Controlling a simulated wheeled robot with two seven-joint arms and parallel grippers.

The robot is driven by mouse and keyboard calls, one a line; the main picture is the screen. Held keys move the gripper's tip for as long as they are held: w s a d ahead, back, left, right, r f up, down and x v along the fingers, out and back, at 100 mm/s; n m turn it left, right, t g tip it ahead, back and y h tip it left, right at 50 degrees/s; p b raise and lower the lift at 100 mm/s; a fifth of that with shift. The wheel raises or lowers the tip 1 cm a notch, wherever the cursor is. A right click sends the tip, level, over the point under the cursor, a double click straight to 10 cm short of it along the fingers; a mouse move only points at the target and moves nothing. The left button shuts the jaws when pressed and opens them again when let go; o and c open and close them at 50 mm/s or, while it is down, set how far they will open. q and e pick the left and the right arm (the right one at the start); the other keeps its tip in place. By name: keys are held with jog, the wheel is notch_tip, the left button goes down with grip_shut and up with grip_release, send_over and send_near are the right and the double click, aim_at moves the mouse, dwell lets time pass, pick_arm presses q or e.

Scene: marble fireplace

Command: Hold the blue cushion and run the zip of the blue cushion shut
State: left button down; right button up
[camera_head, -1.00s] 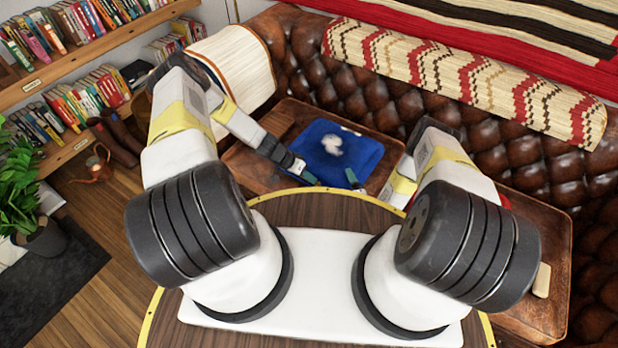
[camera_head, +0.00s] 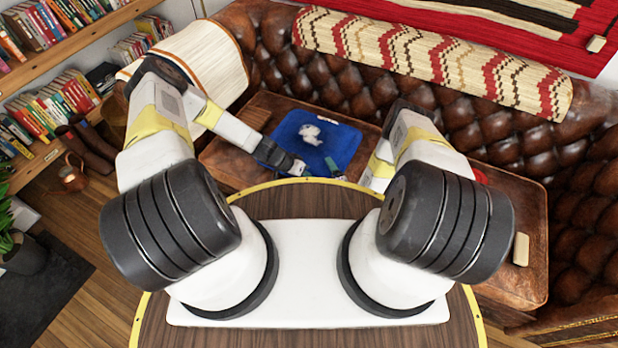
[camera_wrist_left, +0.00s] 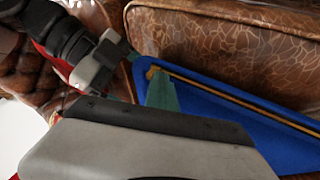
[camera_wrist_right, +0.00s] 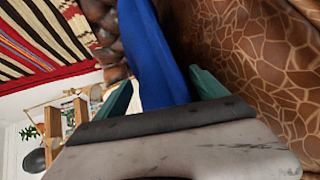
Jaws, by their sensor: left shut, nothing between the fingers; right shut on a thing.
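The blue cushion (camera_head: 345,142), with a white motif, lies on the brown leather seat. In the left wrist view its edge carries a brown-gold zip line (camera_wrist_left: 235,94) with a gold zip pull (camera_wrist_left: 152,71) at the left end. My left gripper (camera_wrist_left: 162,92) is shut and empty, its teal fingertips overlapping the cushion just below the pull; I cannot tell whether they touch it. My right gripper (camera_head: 333,167) is shut on the blue cushion near the same end. In the right wrist view the cushion (camera_wrist_right: 160,55) runs between its teal fingers. The zip's far end is out of frame.
A tufted leather sofa back (camera_head: 360,95) rises behind the cushion, with a patterned roll (camera_head: 430,55) along its top. A cream striped throw (camera_head: 205,65) covers the left arm. My round yellow-rimmed base is close in front of the seat.

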pick_arm(q)
jog(key=a, duration=0.1)
jog(key=w+a, duration=0.2)
jog(key=a, duration=0.1)
jog(key=shift+r, duration=0.4)
pick_arm(e)
jog(key=shift+f, duration=0.1)
pick_arm(q)
jog(key=v, duration=0.9)
jog(key=shift+s, duration=0.15)
pick_arm(e)
jog(key=o, duration=1.9)
jog(key=shift+o, duration=0.2)
